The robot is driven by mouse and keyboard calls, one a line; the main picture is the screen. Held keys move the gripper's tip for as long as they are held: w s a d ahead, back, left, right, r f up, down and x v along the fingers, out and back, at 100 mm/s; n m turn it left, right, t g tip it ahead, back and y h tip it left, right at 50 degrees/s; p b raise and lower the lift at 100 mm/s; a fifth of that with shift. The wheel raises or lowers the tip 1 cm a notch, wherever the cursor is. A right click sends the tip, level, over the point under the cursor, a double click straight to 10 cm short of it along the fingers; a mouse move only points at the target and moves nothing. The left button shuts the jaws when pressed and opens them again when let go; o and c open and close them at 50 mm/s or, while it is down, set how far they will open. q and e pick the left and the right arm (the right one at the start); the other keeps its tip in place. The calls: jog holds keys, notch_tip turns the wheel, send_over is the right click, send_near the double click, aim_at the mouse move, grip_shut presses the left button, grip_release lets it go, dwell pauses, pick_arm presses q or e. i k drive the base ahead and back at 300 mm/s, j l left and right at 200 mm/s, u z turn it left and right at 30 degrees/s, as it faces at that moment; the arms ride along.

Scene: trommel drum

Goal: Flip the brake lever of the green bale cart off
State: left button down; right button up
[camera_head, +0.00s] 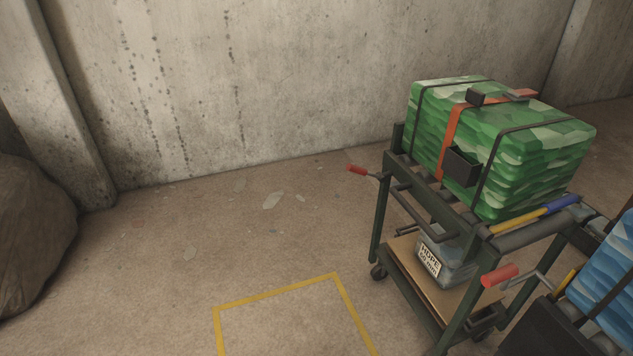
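The green bale cart (378,225) stands at the right, a dark frame on casters with a strapped green bale (510,150) on top. A lever with a red grip (357,170) sticks out to the left from its far left corner. A second red-gripped lever (500,276) on a bent grey rod is at the near side, close to the blue bale; I cannot tell which cart it belongs to. Which of the two is the brake lever, and its setting, I cannot tell. Neither of my grippers is in view.
A blue bale (605,285) on a dark frame is cut off at the lower right, close beside the green cart. A clear labelled bin (455,262) sits on the cart's lower shelf. A brown sack (30,235) is at the left.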

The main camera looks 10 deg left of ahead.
aim_at(352, 168)
jog(key=i+j+z, duration=0.15)
jog(key=j, duration=0.3)
jog(key=i+j+z, duration=0.2)
jog(key=j, duration=0.25)
jog(key=j+z, duration=0.15)
jog(key=j, duration=0.3)
jog(key=i+j+z, duration=0.15)
jog(key=j, duration=0.35)
